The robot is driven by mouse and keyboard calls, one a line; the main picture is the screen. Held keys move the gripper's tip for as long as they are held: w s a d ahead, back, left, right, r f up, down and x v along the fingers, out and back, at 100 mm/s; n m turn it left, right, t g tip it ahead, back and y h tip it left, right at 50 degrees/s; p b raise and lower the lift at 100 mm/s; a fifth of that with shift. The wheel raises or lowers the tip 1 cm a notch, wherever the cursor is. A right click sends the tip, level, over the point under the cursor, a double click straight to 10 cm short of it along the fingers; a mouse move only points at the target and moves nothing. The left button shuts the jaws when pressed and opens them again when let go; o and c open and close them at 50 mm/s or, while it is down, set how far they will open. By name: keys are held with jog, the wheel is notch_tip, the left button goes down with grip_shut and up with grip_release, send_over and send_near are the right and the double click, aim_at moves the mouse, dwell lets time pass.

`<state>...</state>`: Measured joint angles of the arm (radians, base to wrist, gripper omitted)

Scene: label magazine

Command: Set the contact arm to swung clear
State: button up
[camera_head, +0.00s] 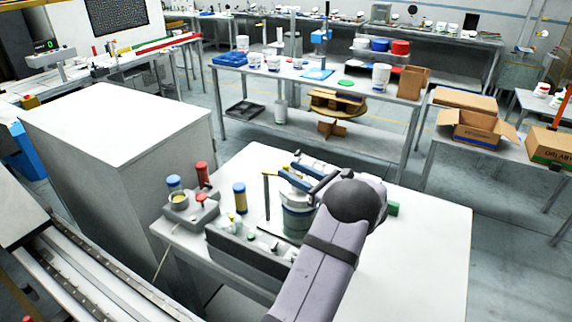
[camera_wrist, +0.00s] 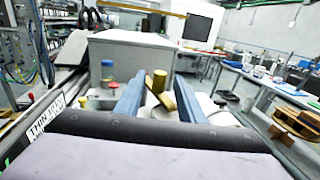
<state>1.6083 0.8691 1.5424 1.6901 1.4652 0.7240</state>
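My gripper (camera_head: 293,174) is over the white table, above a grey-green round body (camera_head: 297,217). Its two blue fingers stand apart in the wrist view (camera_wrist: 161,79). A thin dark post (camera_head: 267,195) stands just left of the fingertips. In the wrist view a dark bar and a tan piece (camera_wrist: 167,101) show between the fingers, with clear gaps beside them. They may be the contact arm, but I cannot tell for sure, nor read its setting. My arm hides part of the round body.
A blue-and-yellow cylinder (camera_head: 240,198) stands left of the post. A grey box (camera_head: 190,208) with a red knob and a blue-capped jar is at the table's left corner. A grey unit (camera_head: 248,250) lies in front. The table's right side (camera_head: 430,240) is clear.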

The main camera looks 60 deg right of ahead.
aim_at(286, 168)
jog(key=shift+w+d+p, duration=0.15)
jog(key=shift+w+p, duration=0.1)
jog(key=shift+w, duration=0.55)
jog(key=shift+w+d+p, duration=0.15)
jog(key=shift+w+p, duration=0.1)
jog(key=shift+w, duration=0.5)
grip_shut()
